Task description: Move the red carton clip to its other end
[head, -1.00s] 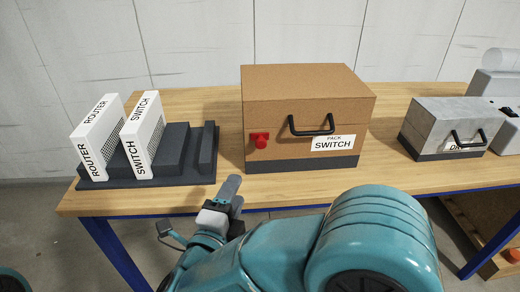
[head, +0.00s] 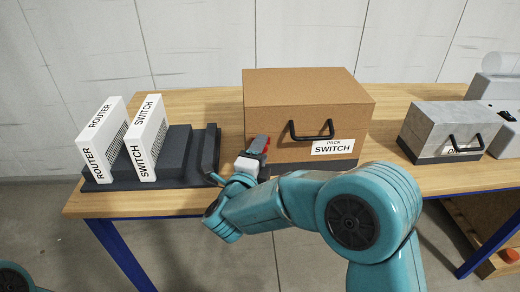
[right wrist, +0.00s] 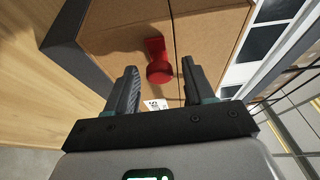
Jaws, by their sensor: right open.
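The brown carton (head: 310,88) stands on the table with a black handle and a "PACK SWITCH" label on its front. The red clip (head: 267,146) is at the left end of the carton's front, mostly hidden by my right gripper (head: 260,145). In the right wrist view the red clip (right wrist: 158,70) shows whole on the carton face (right wrist: 130,20). The open right fingers (right wrist: 159,68) stand on either side of its knob, with gaps on both sides. My left gripper is not in view.
A dark rack (head: 176,150) with white router (head: 103,145) and switch (head: 146,140) boxes stands left of the carton, close to my right gripper. A grey box with a handle (head: 440,125) stands to the right. Wooden tabletop (head: 390,100) is bare between it and the carton.

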